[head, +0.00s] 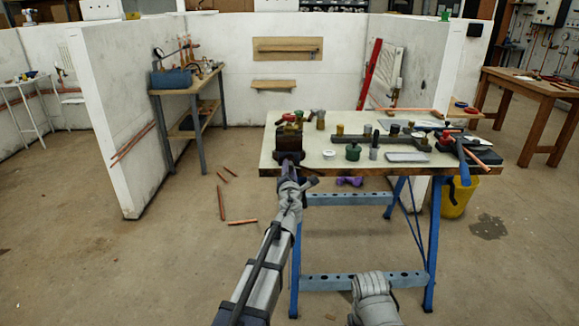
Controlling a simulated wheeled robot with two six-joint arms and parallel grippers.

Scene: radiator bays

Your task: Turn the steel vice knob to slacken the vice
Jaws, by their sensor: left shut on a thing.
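The vice (288,136), a dark block with a reddish top, stands at the left front edge of the workbench (470,165). My left arm reaches up to it from below. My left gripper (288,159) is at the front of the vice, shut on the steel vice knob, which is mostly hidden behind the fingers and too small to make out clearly. How far the vice jaws stand apart cannot be told. Of my right arm only a grey link shows at the bottom; its gripper is not in view.
A purple item (350,181) shows below the bench edge. Copper pipe pieces (221,203) lie on the floor left.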

